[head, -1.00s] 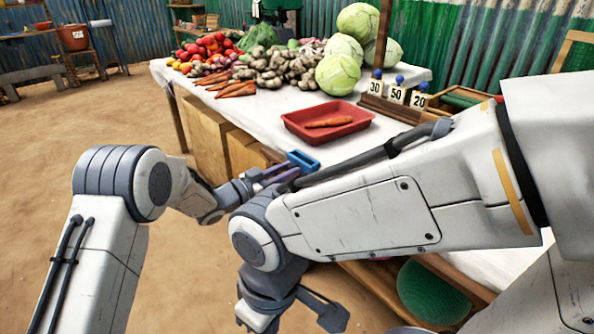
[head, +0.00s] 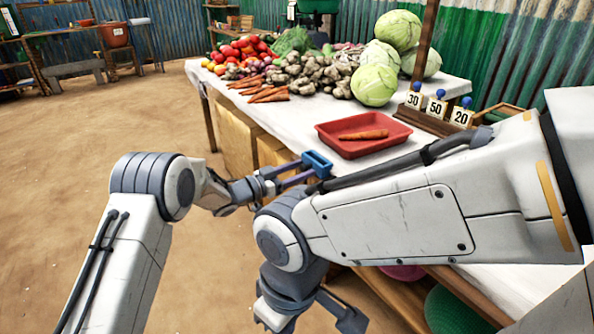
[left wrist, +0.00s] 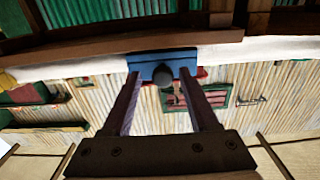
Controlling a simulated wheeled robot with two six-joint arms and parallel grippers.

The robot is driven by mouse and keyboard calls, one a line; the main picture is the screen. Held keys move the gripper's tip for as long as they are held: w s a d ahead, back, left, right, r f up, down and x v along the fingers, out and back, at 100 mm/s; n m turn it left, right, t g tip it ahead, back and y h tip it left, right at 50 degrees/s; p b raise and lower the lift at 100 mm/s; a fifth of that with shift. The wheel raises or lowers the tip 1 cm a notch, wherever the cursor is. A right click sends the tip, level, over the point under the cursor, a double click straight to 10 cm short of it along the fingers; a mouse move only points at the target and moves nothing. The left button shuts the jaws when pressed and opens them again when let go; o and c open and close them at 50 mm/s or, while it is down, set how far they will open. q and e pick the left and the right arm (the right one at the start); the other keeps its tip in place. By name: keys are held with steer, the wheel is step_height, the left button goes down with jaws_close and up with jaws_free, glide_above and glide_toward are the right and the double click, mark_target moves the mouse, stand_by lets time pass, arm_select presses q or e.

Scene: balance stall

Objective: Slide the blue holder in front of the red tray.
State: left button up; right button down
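The blue holder (head: 317,163) is a small hollow block at the near front edge of the table, left of the red tray (head: 343,147). The tray lies on the white cloth with a carrot in it. My left gripper (head: 305,172) has its two purple-grey fingers at the holder and seems shut on it. In the left wrist view, the holder (left wrist: 145,68) spans both fingertips (left wrist: 160,82), with a dark round knob between them. Whether it touches the cloth I cannot tell. My right gripper (head: 310,322) hangs low at the bottom edge, fingers spread, empty, partly cut off.
Vegetables, among them carrots (head: 268,94) and cabbages (head: 375,85), fill the back of the table. Number cards (head: 437,108) stand in a wooden block right of the tray. My right arm crosses in front and hides part of the near table. Bare cloth lies left of the tray.

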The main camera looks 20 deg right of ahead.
arm_select(q)
steer(key=p+v, duration=0.2)
steer(key=v, duration=0.8)
steer(key=shift+a, duration=0.25)
steer(key=shift+s, duration=0.1)
